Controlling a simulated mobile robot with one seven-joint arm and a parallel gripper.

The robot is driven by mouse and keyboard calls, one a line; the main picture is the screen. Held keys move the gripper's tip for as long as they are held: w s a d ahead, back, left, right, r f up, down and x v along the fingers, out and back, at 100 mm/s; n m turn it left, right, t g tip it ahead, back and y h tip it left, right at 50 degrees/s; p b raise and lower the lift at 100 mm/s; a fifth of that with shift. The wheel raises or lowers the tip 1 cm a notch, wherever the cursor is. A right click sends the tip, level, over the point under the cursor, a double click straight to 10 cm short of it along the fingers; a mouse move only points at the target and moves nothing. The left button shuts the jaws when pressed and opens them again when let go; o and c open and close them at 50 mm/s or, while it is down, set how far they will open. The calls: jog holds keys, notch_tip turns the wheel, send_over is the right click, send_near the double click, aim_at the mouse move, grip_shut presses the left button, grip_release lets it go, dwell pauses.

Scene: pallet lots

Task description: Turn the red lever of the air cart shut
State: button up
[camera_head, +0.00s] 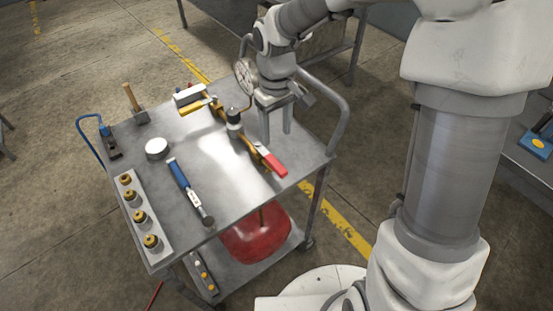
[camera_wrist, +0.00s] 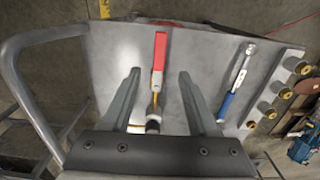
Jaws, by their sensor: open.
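The red lever (camera_head: 272,162) is at the right end of a brass pipe assembly (camera_head: 246,138) on top of the metal air cart (camera_head: 215,222). It points toward the cart's near right edge, roughly in line with the pipe. My gripper (camera_head: 276,138) is open and empty, fingers down, just behind the lever in the head view. In the wrist view the red lever (camera_wrist: 160,48) shows between and beyond the two fingertips of my gripper (camera_wrist: 158,72). Neither finger appears to touch it. The lever's pivot end is partly hard to make out.
A round gauge (camera_head: 244,76) stands close beside my wrist. A blue-handled wrench (camera_head: 186,185), a white disc (camera_head: 157,148), a hammer (camera_head: 136,105) and a rack of brass fittings (camera_head: 138,210) lie on the cart. A grey handle rail (camera_head: 343,110) curves at its right. A red tank (camera_head: 256,235) sits below.

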aim_at(276, 164)
notch_tip(276, 164, down, 12)
jog(key=shift+r+b, duration=0.25)
jog(key=shift+b, duration=0.5)
grip_shut()
dwell(0.9)
